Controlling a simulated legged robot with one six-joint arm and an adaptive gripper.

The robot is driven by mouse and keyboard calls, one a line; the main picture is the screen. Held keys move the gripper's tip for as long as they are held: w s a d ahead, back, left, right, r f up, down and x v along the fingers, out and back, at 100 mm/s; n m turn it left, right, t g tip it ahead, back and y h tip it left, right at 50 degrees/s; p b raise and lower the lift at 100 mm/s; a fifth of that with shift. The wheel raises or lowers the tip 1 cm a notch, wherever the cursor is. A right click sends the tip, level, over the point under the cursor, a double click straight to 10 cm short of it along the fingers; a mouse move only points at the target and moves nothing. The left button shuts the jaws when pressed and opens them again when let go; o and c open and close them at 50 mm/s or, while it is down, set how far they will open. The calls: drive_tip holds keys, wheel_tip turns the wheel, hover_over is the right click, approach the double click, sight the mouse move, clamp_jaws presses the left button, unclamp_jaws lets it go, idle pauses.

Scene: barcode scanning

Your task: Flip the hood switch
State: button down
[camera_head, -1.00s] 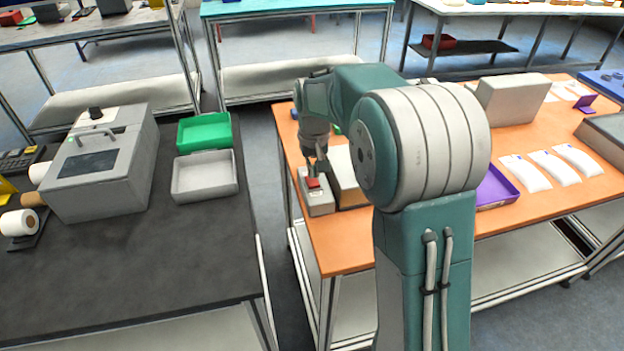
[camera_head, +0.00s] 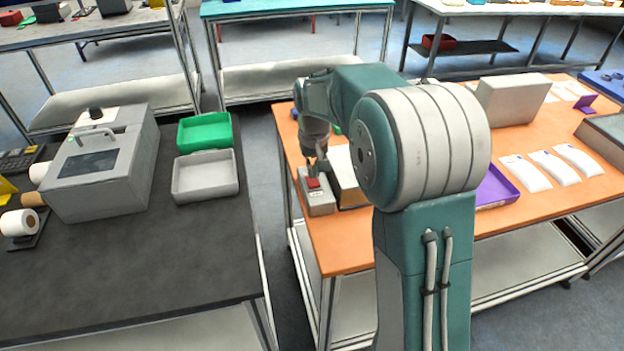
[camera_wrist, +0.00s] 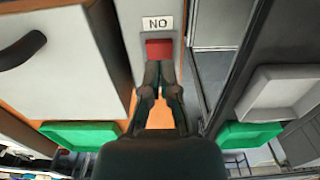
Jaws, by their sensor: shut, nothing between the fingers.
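The hood switch (camera_head: 313,183) is a red rocker on a grey box (camera_head: 319,204) at the left end of the orange table. In the wrist view the red switch (camera_wrist: 160,49) sits below a white label that reads as "NO". My gripper (camera_head: 317,172) is shut and empty, with its fingertips right at the switch. In the wrist view the fingertips of my gripper (camera_wrist: 157,66) meet the near edge of the red rocker. I cannot tell whether they touch it or which way the rocker is tilted.
A pale box with a dark handle (camera_wrist: 60,60) stands close beside the switch box. A grey tray (camera_head: 205,190) and a green tray (camera_head: 204,131) lie on the dark table to the left. A floor gap separates the two tables. My arm hides part of the orange table.

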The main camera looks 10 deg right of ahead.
sight(313, 183)
drive_tip(key=shift+f, duration=1.35)
idle(0.9)
drive_tip(key=shift+r, duration=3.55)
